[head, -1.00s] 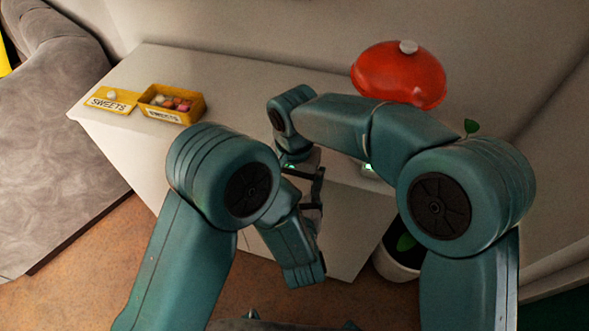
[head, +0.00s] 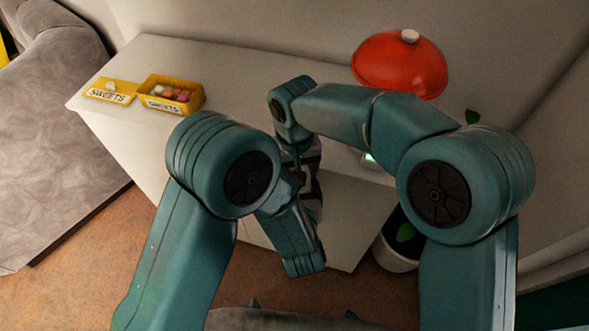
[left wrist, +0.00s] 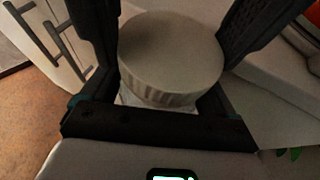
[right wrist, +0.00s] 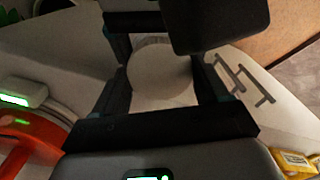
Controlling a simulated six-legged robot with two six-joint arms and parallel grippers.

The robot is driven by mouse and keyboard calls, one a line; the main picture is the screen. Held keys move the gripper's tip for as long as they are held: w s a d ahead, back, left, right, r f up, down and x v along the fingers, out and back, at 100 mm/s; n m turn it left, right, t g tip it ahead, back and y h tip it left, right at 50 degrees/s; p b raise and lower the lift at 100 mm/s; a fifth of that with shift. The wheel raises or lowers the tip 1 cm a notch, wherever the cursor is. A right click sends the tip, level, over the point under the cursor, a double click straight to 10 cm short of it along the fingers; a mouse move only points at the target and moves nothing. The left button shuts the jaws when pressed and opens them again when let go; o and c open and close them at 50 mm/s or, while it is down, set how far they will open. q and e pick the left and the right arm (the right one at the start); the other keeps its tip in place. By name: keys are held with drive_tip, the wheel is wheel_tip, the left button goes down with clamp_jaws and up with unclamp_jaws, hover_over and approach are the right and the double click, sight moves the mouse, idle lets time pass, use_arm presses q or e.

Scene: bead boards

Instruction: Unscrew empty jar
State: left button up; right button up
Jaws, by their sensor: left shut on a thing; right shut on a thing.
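The jar shows close up in the left wrist view, with a wide grey lid (left wrist: 172,52), ridged around its side, and a strip of pale clear body (left wrist: 150,99) under it. The right wrist view shows a pale round end (right wrist: 160,70) between my right gripper's fingers. In the head view the arms mostly hide the jar. My left gripper (left wrist: 178,55) is shut on the jar from below. My right gripper (right wrist: 165,75) is shut on it from above. I cannot tell exactly which part each one grips. The two grippers are very close together.
A white cabinet (head: 240,65) stands below the arms; its handles (right wrist: 240,77) show in the right wrist view. On it are a yellow SWEETS box (head: 172,104), its yellow lid (head: 112,84) and a red dome (head: 398,68). A potted plant (head: 396,252) stands at right.

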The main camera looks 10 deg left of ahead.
drive_tip(key=n, duration=0.3)
drive_tip(key=shift+n, duration=0.3)
